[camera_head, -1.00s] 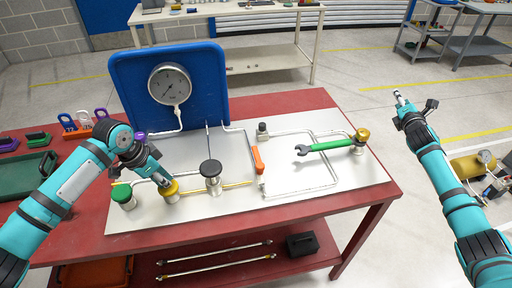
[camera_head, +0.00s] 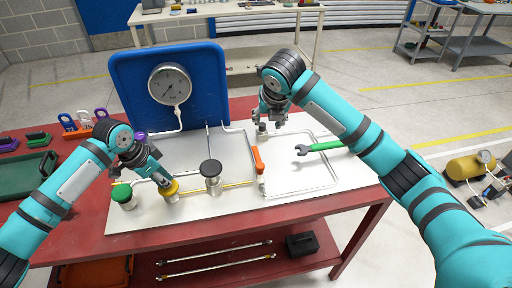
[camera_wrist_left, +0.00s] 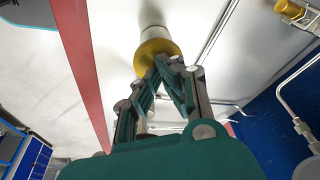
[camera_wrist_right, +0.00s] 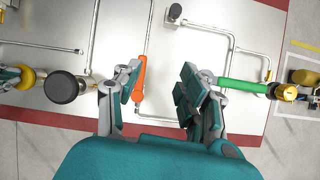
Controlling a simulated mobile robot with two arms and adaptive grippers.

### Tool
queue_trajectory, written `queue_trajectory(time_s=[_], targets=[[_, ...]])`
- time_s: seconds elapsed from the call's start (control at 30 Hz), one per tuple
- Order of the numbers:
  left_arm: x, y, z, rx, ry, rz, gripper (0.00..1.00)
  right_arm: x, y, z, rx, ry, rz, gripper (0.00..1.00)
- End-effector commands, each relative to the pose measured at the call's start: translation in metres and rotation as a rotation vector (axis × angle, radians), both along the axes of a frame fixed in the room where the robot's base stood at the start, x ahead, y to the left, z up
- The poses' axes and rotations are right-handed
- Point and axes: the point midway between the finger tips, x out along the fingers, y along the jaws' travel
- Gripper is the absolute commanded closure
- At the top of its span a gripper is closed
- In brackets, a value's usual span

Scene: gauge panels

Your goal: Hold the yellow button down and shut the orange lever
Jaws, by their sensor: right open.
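The yellow button (camera_head: 171,189) is on the panel's front left, and my left gripper (camera_head: 163,181) rests its tips on it from above. In the left wrist view the fingertips (camera_wrist_left: 172,62) meet at the edge of the yellow button (camera_wrist_left: 152,48); whether it is pressed down I cannot tell. The orange lever (camera_head: 258,159) is on the pipe at the panel's middle. My right gripper (camera_head: 268,118) is open and empty above the panel, behind the lever in the head view. In the right wrist view the orange lever (camera_wrist_right: 139,80) shows beside the left finger, apparently below it.
A black knob (camera_head: 211,169) and a green button (camera_head: 122,195) flank the yellow one. A green wrench (camera_head: 325,146) lies at the right, partly hidden by my right arm. A gauge (camera_head: 169,84) is on the blue board (camera_head: 208,70) behind. Pipes cross the panel.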

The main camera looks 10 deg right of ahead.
Motion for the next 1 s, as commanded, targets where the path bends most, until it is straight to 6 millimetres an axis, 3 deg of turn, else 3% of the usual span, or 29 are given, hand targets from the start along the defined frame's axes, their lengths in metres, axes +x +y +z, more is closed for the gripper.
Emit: queue_trajectory(time_s=[0.1,0.23,0.7,1.0], targets=[[-0.001,0.001,-0.002,0.003,0.005,0.0,1.0,-0.021,0.024,-0.006,-0.027,0.071,0.081,0.59],[-0.001,0.001,-0.002,0.003,0.005,0.001,1.0,-0.027,0.03,-0.014,-0.037,0.1,0.108,0.59],[-0.001,0.001,-0.002,0.003,0.005,0.0,1.0,0.005,0.03,-0.093,-0.037,0.101,0.105,0.59],[-0.001,0.001,-0.002,0.003,0.005,0.0,1.0,0.017,0.03,-0.118,-0.036,0.097,0.105,0.59]])
